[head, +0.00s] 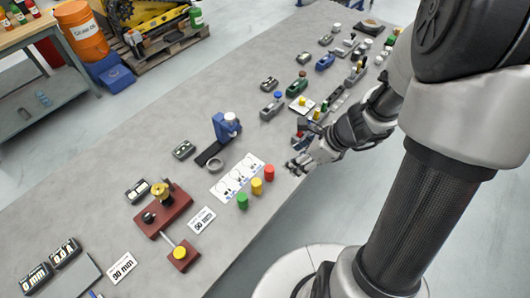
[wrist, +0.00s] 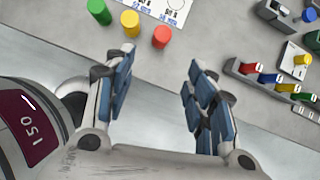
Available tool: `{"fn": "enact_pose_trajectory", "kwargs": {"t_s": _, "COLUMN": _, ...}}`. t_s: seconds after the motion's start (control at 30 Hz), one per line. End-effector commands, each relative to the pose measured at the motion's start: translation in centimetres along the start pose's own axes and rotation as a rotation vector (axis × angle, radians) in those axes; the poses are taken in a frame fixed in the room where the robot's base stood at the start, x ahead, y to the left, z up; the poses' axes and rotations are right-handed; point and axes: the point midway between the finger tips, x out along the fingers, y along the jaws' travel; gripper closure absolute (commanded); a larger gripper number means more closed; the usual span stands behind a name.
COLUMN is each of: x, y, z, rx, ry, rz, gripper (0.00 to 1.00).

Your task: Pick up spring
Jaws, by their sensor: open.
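I cannot make out a spring for certain in either view. My gripper (head: 299,164) is above the table's near edge, right of the red cylinder. In the wrist view my gripper (wrist: 161,68) is open, its blue-padded fingers wide apart with only table and floor between them.
Green (head: 242,201), yellow (head: 256,187) and red (head: 269,173) cylinders stand by a printed sheet (head: 236,178). A blue device (head: 224,127) and a dark red base (head: 163,211) stand farther left. Several small carriers crowd the table (head: 120,150) toward the far end.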

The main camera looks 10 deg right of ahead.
Motion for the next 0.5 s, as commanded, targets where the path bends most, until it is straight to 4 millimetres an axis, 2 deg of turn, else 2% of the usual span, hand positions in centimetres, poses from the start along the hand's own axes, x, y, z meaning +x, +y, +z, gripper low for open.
{"fn": "enact_pose_trajectory", "kwargs": {"t_s": 0.03, "x": 1.6, "y": 0.1, "z": -0.2, "rx": -0.004, "ry": 0.002, "rz": 0.005, "gripper": 0.50}}
{"fn": "enact_pose_trajectory", "kwargs": {"t_s": 0.3, "x": 7.6, "y": 0.2, "z": -0.2, "rx": -0.009, "ry": 0.001, "rz": 0.005, "gripper": 0.50}}
{"fn": "enact_pose_trajectory", "kwargs": {"t_s": 0.5, "x": 10.4, "y": 0.1, "z": -0.1, "rx": -0.010, "ry": 0.001, "rz": 0.003, "gripper": 0.50}}
